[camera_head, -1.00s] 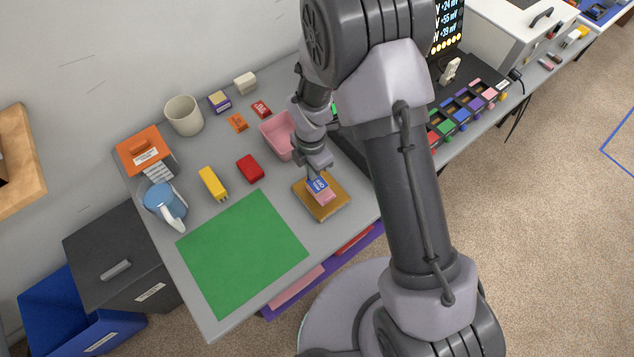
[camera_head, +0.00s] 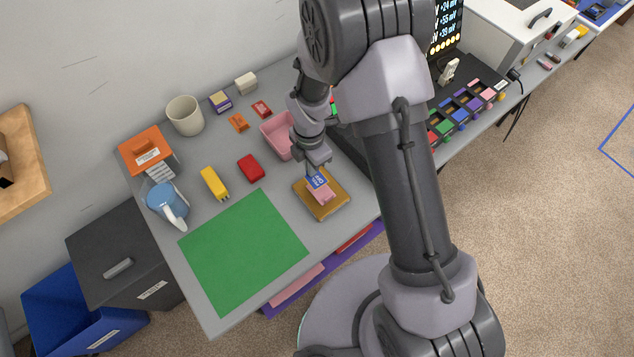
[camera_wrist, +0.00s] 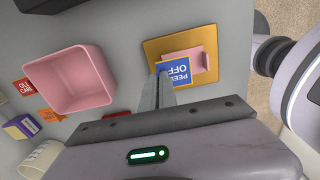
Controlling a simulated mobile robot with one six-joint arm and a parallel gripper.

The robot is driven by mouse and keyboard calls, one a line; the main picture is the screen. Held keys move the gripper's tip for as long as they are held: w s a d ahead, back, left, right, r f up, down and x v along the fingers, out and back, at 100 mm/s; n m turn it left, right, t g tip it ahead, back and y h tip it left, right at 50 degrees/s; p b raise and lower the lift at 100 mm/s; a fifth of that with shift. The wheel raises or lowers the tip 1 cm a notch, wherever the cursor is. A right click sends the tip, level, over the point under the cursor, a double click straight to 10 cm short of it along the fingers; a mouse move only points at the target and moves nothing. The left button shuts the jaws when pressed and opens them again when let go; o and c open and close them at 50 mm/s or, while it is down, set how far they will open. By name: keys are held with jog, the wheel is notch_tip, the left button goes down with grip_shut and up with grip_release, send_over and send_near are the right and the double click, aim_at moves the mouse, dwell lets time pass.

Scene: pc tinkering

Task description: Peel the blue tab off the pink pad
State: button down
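The blue tab (camera_head: 317,179), printed with white "PEEL OFF" lettering, is at my gripper's (camera_head: 312,170) fingertips, tilted up over the pink pad (camera_head: 322,194). In the wrist view the fingers (camera_wrist: 161,74) are close together on the near left edge of the blue tab (camera_wrist: 176,74). The pink pad (camera_wrist: 200,62) shows beyond the tab, lying on a tan square board (camera_wrist: 208,33). The tab covers part of the pad, so I cannot tell whether its far edge still touches it.
A pink open bin (camera_head: 276,135) stands behind the board, with a red block (camera_head: 251,168) and yellow block (camera_head: 214,183) to the left. A green mat (camera_head: 243,250) lies clear at the front left. A dark device edge is close right of the board.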

notch_tip(320, 180, up, 5)
jog(key=p, duration=0.4)
jog(key=shift+r, duration=0.1)
